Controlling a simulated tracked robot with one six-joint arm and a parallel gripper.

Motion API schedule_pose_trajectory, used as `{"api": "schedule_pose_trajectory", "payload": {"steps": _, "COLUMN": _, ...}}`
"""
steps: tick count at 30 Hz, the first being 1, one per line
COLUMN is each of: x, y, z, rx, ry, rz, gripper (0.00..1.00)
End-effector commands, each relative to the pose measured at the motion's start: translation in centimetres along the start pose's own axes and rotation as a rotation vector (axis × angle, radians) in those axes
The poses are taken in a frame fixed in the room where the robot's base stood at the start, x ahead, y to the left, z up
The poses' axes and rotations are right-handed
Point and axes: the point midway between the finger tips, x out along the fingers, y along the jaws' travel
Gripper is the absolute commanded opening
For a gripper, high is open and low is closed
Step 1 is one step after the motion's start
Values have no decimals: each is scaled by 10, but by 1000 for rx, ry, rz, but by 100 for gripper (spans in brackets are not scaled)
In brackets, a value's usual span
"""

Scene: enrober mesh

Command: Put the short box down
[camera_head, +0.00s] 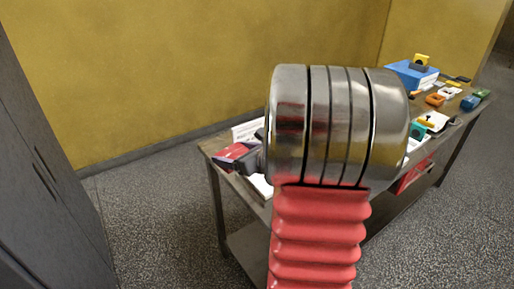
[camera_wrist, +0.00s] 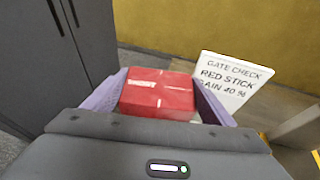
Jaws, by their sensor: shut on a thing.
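In the head view the box (camera_head: 235,153) shows at the left end of the table (camera_head: 212,160), with my gripper (camera_head: 252,155) partly hidden behind my metal wrist. I cannot tell whether the box touches the tabletop.
A white sign (camera_wrist: 232,80) reading "GATE CHECK RED STICK GAIN 40 %" is right of the box. A blue box (camera_head: 410,74) and several small coloured items crowd the table's far right. A dark cabinet (camera_head: 40,170) stands at left, with open floor between.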

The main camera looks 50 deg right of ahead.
Motion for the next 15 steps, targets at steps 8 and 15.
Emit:
{"api": "schedule_pose_trajectory", "payload": {"steps": 8, "x": 41, "y": 71, "z": -2, "rx": -35, "ry": -3, "rz": 97, "gripper": 48}}
{"api": "schedule_pose_trajectory", "payload": {"steps": 15, "x": 67, "y": 132, "z": -9, "rx": -64, "ry": 3, "rz": 172, "gripper": 48}}
